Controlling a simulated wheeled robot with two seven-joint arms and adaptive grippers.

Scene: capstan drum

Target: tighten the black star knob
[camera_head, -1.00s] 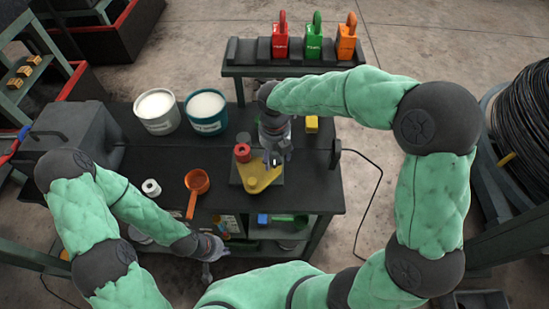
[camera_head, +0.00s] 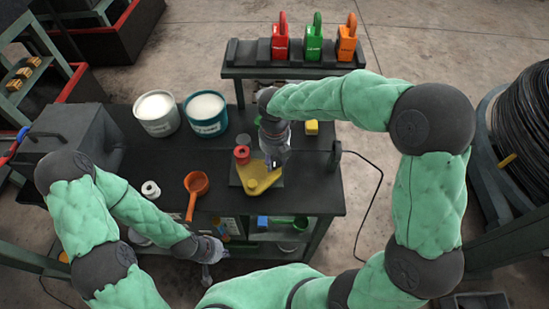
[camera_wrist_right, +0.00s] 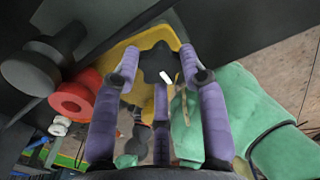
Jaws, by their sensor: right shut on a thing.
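The black star knob (camera_wrist_right: 155,62) shows in the right wrist view, with a white mark on its near side. It sits over a yellow plate (camera_wrist_right: 116,52), which also shows in the head view (camera_head: 250,182) on the dark bench. My right gripper (camera_wrist_right: 162,72) has its purple-grey fingers around the knob and is shut on it. In the head view my right gripper (camera_head: 274,160) points down at the plate and hides the knob. My left gripper (camera_head: 207,272) hangs at the bench's front edge, away from the plate; its fingers are too small to read.
A red spool (camera_head: 241,153) stands beside the plate's left corner. An orange ladle (camera_head: 196,182), a white roll (camera_head: 150,188) and two tubs (camera_head: 206,113) are on the bench to the left. A yellow block (camera_head: 312,127) lies right of my right gripper. A rack of padlocks (camera_head: 315,47) stands behind.

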